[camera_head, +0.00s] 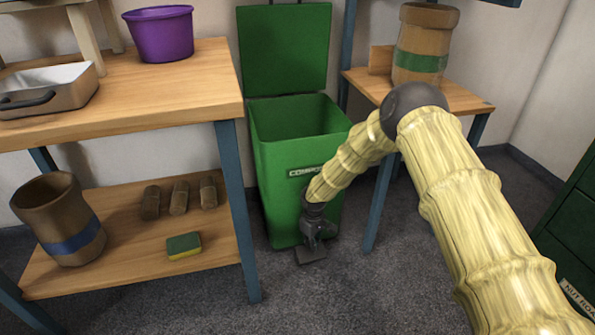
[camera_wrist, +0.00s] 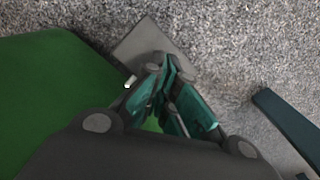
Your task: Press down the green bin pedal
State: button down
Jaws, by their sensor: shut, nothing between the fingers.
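The green bin (camera_head: 275,185) stands on the carpet between two wooden tables, its lid (camera_head: 285,48) raised upright at the back. A label on its front reads "COMP", the rest hidden by my arm. The grey pedal (camera_head: 312,255) sticks out at the bin's front foot. My gripper (camera_head: 318,240) is shut and empty, pointing down right over the pedal. In the wrist view the pedal (camera_wrist: 143,45) is a flat grey plate beside the bin's green wall (camera_wrist: 50,95), and my fingertips (camera_wrist: 170,65) overlap its near edge. I cannot tell for sure whether they touch it.
The left table (camera_head: 150,100) holds a purple pot (camera_head: 160,33) and a tray (camera_head: 45,90); its lower shelf holds a sponge (camera_head: 184,246) and a blue-banded jar (camera_head: 60,218). The right table's blue leg (camera_head: 378,205) is close to my gripper. Open carpet (camera_head: 350,295) lies in front.

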notch_tip(320, 180, up, 7)
jog(key=p, duration=0.5)
dwell(0.5)
jog(key=s+d+f+m+y+p, duration=0.1)
jog(key=s+d+f+m, duration=0.1)
jog(key=s, duration=0.8)
jog(key=s+d+f+m+p, duration=0.1)
jog(key=s+d+f, duration=0.2)
jog(key=s, duration=0.6)
jog(key=s+d+f+m+y+p, duration=0.1)
jog(key=s+d+f+m, duration=0.1)
jog(key=s, duration=0.8)
jog(key=s+d+r+m+h+p, duration=0.1)
jog(key=s+d+r, duration=0.25)
jog(key=s, duration=0.35)
jog(key=s+d+r+m+p, duration=0.1)
jog(key=s+d+r+m, duration=0.1)
jog(key=s+d, duration=0.35)
jog(key=s+d+r+m+h, duration=0.1)
jog(key=s+d+r, duration=0.15)
jog(key=s, duration=0.65)
notch_tip(320, 180, up, 38)
jog(key=a+p, duration=0.1)
jog(key=p, duration=3.6)
jog(key=shift+w+f, duration=0.2)
jog(key=shift+w, duration=0.1)
